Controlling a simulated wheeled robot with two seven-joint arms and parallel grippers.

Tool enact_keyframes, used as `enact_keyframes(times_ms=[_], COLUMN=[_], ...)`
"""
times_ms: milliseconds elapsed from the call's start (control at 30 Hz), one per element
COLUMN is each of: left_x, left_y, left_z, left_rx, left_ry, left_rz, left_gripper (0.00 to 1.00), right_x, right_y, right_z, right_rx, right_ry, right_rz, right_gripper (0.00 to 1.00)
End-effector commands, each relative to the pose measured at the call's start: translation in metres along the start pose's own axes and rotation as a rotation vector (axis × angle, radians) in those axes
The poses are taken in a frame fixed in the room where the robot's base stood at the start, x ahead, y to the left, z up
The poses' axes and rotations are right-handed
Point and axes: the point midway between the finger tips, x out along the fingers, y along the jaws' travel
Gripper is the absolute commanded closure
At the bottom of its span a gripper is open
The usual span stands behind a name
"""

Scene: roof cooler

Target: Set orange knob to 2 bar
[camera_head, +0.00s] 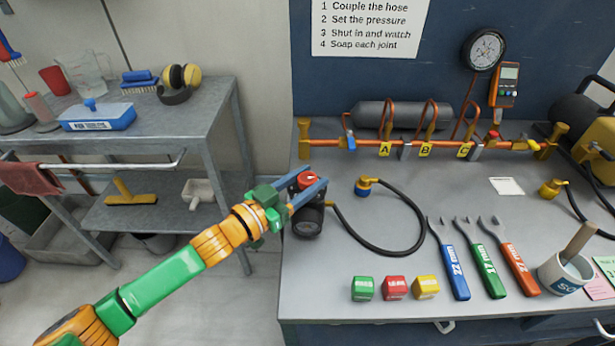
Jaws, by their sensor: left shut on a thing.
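The knob (306,180), red-orange from here with a small pale mark on top, sits on a black regulator body (308,222) at the left edge of the bench. My left gripper (314,182) reaches in from the left. Its two blue fingers are shut on the knob, one on each side. The knob's scale and the pressure it is set to cannot be read. A round dial gauge (484,49) stands at the back right, too small to read. My right gripper is not in view.
A black hose (400,252) loops from the regulator to a brass and blue coupling (363,187). Colored blocks (394,288) and three wrenches (487,258) lie at the front. A copper pipe (345,142) runs along the back. A grey shelf (190,122) stands left.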

Motion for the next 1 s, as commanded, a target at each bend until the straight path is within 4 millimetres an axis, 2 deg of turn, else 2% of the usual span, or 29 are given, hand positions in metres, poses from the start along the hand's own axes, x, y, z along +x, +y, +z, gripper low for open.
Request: enact_keyframes(times_ms=[33, 100, 133, 433, 733, 833, 1000], left_x=[0.000, 0.000, 0.000, -0.003, -0.061, -0.070, -0.071], left_y=[0.000, 0.000, 0.000, 0.000, 0.000, 0.001, 0.000], left_z=[0.001, 0.001, 0.001, 0.001, 0.003, 0.001, 0.000], left_rx=[-0.001, 0.000, 0.000, -0.001, -0.002, -0.001, 0.000], left_ry=[-0.001, -0.001, -0.001, -0.001, -0.003, -0.002, 0.000], left_rz=[0.000, 0.000, 0.000, 0.000, -0.001, 0.000, 0.000], left_gripper=[0.43, 0.24, 0.21, 0.21, 0.21, 0.21, 0.21], right_x=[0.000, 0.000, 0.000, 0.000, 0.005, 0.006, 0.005], right_y=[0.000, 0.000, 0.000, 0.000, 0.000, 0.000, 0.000], right_z=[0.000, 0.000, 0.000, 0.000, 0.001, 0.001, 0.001], right_rx=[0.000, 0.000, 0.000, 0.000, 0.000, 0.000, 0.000], right_ry=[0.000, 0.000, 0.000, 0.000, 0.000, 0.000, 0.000], right_rz=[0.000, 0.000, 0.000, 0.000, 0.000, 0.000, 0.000], right_gripper=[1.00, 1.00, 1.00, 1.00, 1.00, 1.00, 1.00])
